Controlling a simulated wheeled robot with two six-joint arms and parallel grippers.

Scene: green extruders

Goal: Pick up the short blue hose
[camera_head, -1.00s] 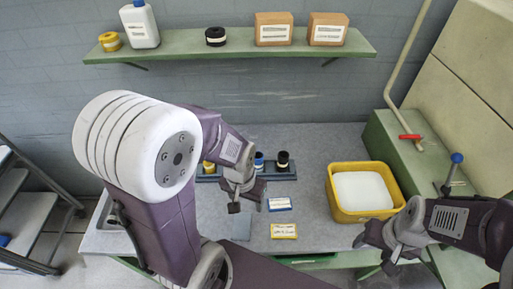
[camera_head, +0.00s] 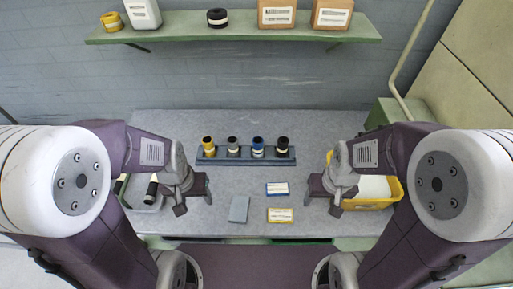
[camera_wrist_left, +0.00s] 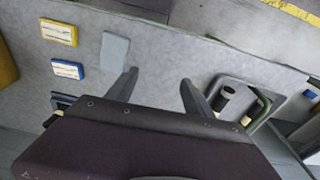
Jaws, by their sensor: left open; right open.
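The short blue hose (camera_head: 257,146) stands upright in a dark rack (camera_head: 222,157) at the back of the table, in the head view. It is between a grey hose (camera_head: 233,146) and a black hose (camera_head: 282,146); a yellow hose (camera_head: 209,146) is at the rack's left end. My left gripper (camera_head: 194,199) is open and empty, in front and left of the rack. In the left wrist view its open fingers (camera_wrist_left: 158,80) have nothing between them. My right gripper (camera_head: 325,198) is open and empty, in front and right of the rack. Both are apart from the blue hose.
A blue-edged card (camera_head: 277,188), a yellow-edged card (camera_head: 280,215) and a grey pad (camera_head: 239,209) lie mid-table. A grey tray (camera_head: 133,200) with dark pieces is at left. A yellow bin (camera_head: 398,190) is partly hidden behind my right arm. A shelf (camera_head: 180,33) hangs above.

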